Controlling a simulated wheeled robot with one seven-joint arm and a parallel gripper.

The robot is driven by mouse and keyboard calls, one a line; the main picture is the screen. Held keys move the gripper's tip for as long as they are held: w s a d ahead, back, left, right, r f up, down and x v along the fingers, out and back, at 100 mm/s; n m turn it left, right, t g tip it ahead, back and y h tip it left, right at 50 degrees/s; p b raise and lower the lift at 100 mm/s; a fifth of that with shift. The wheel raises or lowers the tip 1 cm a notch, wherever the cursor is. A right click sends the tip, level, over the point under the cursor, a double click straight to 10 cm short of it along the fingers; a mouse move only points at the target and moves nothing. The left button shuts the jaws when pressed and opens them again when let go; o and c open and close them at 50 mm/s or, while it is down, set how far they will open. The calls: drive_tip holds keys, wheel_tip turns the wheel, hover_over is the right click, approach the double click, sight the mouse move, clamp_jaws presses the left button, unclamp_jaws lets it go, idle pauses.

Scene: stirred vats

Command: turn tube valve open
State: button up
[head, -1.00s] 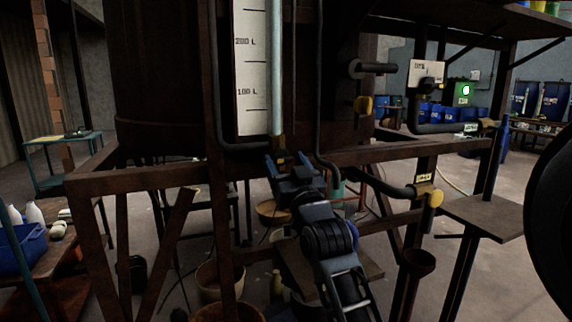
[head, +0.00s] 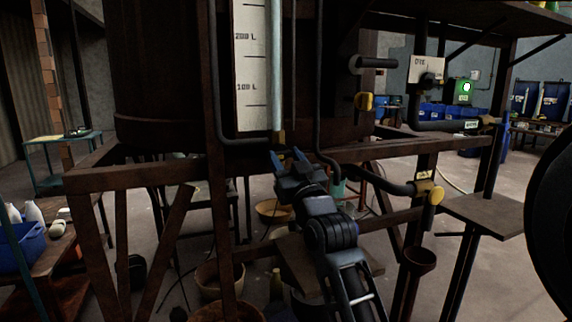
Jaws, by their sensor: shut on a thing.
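The clear sight tube (head: 276,70) runs upright beside the white scale board on the vat. The tube valve (head: 280,137), a small yellow and dark fitting, sits at the tube's foot, just above the rusty frame beam. My gripper (head: 287,153) reaches up from below, right at the valve, with its blue fingers pointing up. It is shut on the valve's handle. The handle is small and dark and mostly hidden between the fingers, so its angle is unclear.
The rusty beam (head: 170,178) crosses behind my gripper. A black pipe (head: 318,90) runs down close on the right. Bowls and buckets stand below the vat.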

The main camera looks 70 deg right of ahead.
drive_tip(key=n+b, duration=0.1)
drive_tip(key=n+t+y+b, duration=0.1)
drive_tip(key=n+b, duration=0.1)
drive_tip(key=n+t+y+b, duration=0.1)
drive_tip(key=n+b, duration=0.1)
drive_tip(key=shift+f, duration=0.25)
drive_tip(key=n+y+b, duration=0.1)
drive_tip(key=n, duration=0.1)
drive_tip(key=n+y+b, duration=0.1)
drive_tip(key=n+b, duration=0.1)
drive_tip(key=n, duration=0.1)
drive_tip(key=shift+s+d+r+t+y, duration=0.1)
drive_tip(key=shift+s+r+t+y, duration=0.1)
drive_tip(key=shift+t+y, duration=0.15)
drive_tip(key=n+y, duration=0.1)
drive_tip(key=n, duration=0.1)
drive_tip(key=n+b, duration=0.1)
drive_tip(key=n, duration=0.1)
drive_tip(key=n+y, duration=0.1)
drive_tip(key=n, duration=0.1)
drive_tip(key=shift+r+n+y, duration=0.25)
drive_tip(key=shift+n+y, duration=0.1)
drive_tip(key=shift+n, duration=0.05)
drive_tip(key=shift+r+n+g+y, duration=0.1)
drive_tip(key=shift+n+g+y, duration=0.25)
drive_tip(key=shift+n, duration=0.75)
drive_tip(key=shift+n+g+y, duration=0.15)
drive_tip(key=shift+n+g, duration=0.35)
drive_tip(key=shift+n, duration=0.6)
